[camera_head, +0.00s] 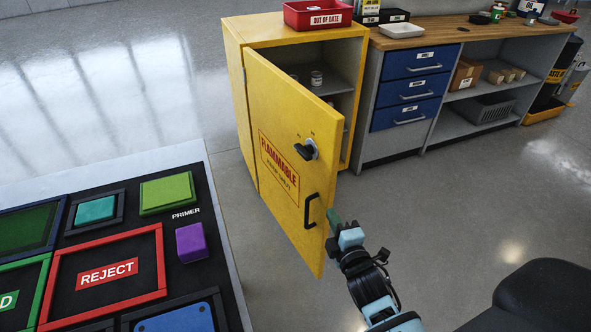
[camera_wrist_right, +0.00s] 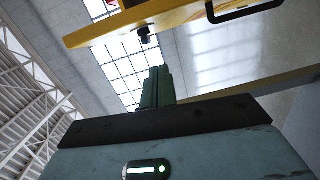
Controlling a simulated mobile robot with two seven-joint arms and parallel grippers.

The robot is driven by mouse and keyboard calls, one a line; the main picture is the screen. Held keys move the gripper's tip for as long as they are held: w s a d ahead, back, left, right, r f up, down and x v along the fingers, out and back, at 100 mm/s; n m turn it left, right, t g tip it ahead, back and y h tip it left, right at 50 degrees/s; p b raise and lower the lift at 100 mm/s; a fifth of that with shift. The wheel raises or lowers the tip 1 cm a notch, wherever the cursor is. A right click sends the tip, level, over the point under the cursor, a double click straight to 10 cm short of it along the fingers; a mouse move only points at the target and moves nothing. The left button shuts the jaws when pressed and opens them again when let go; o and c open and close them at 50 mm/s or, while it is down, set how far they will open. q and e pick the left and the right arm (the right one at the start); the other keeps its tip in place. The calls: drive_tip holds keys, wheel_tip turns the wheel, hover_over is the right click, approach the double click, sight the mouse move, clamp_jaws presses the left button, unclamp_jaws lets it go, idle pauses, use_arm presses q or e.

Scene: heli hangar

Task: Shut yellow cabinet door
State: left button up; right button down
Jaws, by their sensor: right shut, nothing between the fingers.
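The yellow cabinet (camera_head: 236,80) stands at the top middle in the head view. Its yellow door (camera_head: 262,115) is swung well open toward me, with a "FLAMMABLE" label, a black latch knob (camera_head: 306,150) and a black pull handle (camera_head: 311,210). My right gripper (camera_head: 334,218) is shut and empty, beside the door's free edge near the handle; I cannot tell if it touches. In the right wrist view its green fingers (camera_wrist_right: 157,88) are together, with the yellow door edge (camera_wrist_right: 140,22) and part of the black handle (camera_wrist_right: 245,10) above. My left gripper is out of view.
A red "OUT OF DATE" bin (camera_head: 318,14) sits on the cabinet, and a small jar (camera_head: 316,78) stands inside. A workbench with blue drawers (camera_head: 411,88) is to the right. A table with coloured trays (camera_head: 220,235) fills the lower left.

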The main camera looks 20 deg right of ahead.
sight(327, 176)
drive_tip(key=shift+n+t, duration=0.3)
drive_tip(key=shift+n, duration=0.1)
drive_tip(key=shift+w+d+r, duration=0.2)
drive_tip(key=shift+w+d, duration=0.6)
drive_tip(key=shift+w, duration=1.35)
drive_tip(key=shift+w+d+r, duration=0.25)
drive_tip(key=shift+w+d, duration=0.6)
drive_tip(key=shift+w, duration=1.3)
drive_tip(key=shift+w+d+r, duration=0.2)
drive_tip(key=shift+w+d, duration=0.6)
drive_tip(key=shift+w, duration=1.35)
drive_tip(key=shift+d, duration=0.1)
